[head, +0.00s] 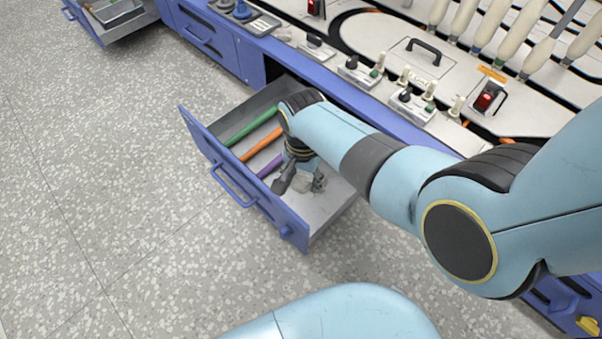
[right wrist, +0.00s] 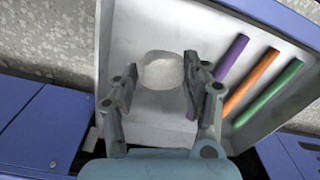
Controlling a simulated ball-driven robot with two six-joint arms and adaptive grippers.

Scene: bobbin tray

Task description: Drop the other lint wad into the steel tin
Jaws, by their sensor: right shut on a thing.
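My right gripper (head: 301,185) reaches down into the open blue drawer (head: 228,165). In the right wrist view its fingers (right wrist: 160,76) are shut on a pale grey-white lint wad (right wrist: 161,70), which sits between the fingertips above the pale drawer floor. In the head view the wad is mostly hidden by the fingers. I cannot tell whether it touches the floor. My left gripper is not in view.
A purple bobbin (right wrist: 217,76), an orange bobbin (right wrist: 250,82) and a green bobbin (right wrist: 268,94) lie side by side in the drawer beside the gripper. The bench top (head: 400,60) holds switches and several pale spools. The speckled floor (head: 100,190) is clear.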

